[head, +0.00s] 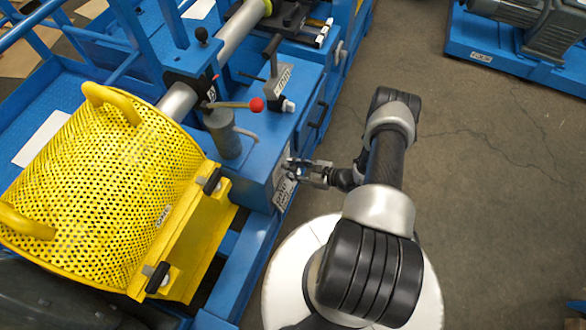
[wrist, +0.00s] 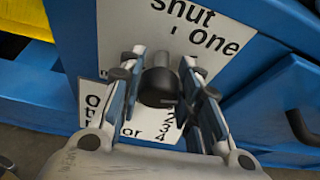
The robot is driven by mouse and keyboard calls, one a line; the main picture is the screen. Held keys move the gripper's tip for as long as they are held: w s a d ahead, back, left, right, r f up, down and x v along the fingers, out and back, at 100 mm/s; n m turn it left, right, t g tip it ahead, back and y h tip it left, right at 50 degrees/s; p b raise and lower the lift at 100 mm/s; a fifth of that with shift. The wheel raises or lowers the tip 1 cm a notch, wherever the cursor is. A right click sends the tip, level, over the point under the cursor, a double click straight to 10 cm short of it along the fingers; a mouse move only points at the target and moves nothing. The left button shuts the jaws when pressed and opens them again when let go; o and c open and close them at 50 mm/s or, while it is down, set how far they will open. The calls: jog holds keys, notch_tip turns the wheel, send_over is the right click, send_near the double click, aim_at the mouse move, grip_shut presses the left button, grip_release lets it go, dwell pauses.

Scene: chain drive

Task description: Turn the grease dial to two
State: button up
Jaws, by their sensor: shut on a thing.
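The grease dial is a dark round knob (wrist: 160,84) in front of a white label plate (wrist: 118,28) on the blue housing in the wrist view. The plate reads "shut" at the top and "One" at upper right, with more print lower down, partly covered. My gripper (wrist: 160,75) has one finger on each side of the knob, shut on it. I cannot make out which mark the dial points to. In the head view my gripper (head: 292,168) reaches the housing's side face, just above the white plate (head: 283,191); the dial is too small to tell there.
A yellow perforated guard (head: 120,190) stands to the left. A red-knobbed lever (head: 256,104) and a grey cylinder (head: 222,134) rise near the housing's top (head: 285,120). A black handle (wrist: 303,127) lies to the right in the wrist view. The floor (head: 480,180) to the right is clear.

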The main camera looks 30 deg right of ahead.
jog(key=m+g+y, duration=0.1)
jog(key=m, duration=0.1)
jog(key=m+y, duration=0.1)
jog(key=m, duration=0.1)
jog(key=shift+d+f+g+y, duration=0.1)
jog(key=shift+g+y, duration=0.2)
jog(key=shift+g, duration=0.1)
jog(key=m+y, duration=0.1)
jog(key=m, duration=0.2)
jog(key=shift+w+g+y, duration=0.1)
jog(key=shift+g+y, duration=0.2)
jog(key=shift+f+m+y, duration=0.1)
jog(key=shift+m+y, duration=0.6)
jog(key=shift+m, duration=0.6)
jog(key=o, duration=1.1)
jog(key=shift+d, duration=0.15)
